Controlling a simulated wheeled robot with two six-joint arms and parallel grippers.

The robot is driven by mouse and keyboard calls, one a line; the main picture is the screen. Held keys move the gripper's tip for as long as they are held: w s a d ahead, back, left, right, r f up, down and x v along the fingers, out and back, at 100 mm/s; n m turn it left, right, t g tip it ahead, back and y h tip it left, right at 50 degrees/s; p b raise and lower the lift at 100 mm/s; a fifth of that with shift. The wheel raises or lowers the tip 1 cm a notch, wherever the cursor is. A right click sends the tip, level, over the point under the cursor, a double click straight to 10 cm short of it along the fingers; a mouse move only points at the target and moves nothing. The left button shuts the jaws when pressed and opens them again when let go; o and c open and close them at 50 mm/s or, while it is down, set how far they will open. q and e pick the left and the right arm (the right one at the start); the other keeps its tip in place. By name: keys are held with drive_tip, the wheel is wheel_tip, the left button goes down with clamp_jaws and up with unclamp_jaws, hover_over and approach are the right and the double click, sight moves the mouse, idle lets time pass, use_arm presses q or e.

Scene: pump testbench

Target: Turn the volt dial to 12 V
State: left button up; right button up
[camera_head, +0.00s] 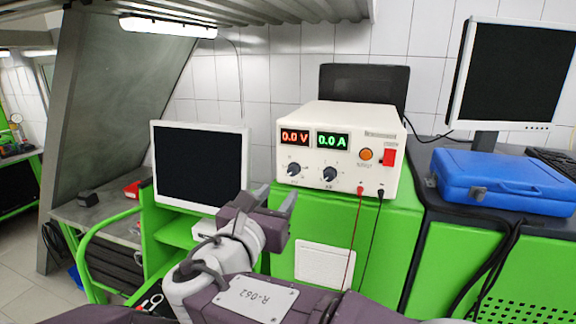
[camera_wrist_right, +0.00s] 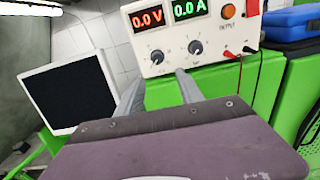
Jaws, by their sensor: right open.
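The white power supply (camera_head: 345,150) stands on the green bench and reads 0.0 V in red and 0.0 A in green. The volt dial (camera_head: 293,169) is the left black knob under the red display. It also shows in the right wrist view (camera_wrist_right: 156,57). The right black knob (camera_head: 329,174) sits under the green display. My right gripper (camera_head: 277,195) is open and empty, below and left of the volt dial and apart from it. In the right wrist view its two fingers (camera_wrist_right: 158,90) point up toward the panel. My left gripper is not in view.
A monitor (camera_head: 200,165) stands left of the supply. An orange button (camera_head: 365,154) and a red switch (camera_head: 389,157) are on the panel's right. Red and black leads (camera_head: 357,215) hang from the front. A blue case (camera_head: 505,180) lies at right.

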sight(292, 171)
drive_tip(key=shift+t, duration=0.3)
drive_tip(key=p+x, duration=0.1)
drive_tip(key=x, duration=0.1)
drive_tip(key=p+x, duration=0.2)
drive_tip(key=x, duration=0.1)
drive_tip(key=r+p+x, duration=0.1)
drive_tip(key=x, duration=0.2)
drive_tip(key=shift+w+a+r, duration=0.1)
drive_tip(key=shift+w+a, duration=0.05)
drive_tip(key=shift+w, duration=0.05)
drive_tip(key=shift+w+d, duration=0.2)
drive_tip(key=shift+w, duration=0.15)
drive_tip(key=shift+s+a, duration=0.1)
drive_tip(key=shift+s, duration=0.05)
clamp_jaws()
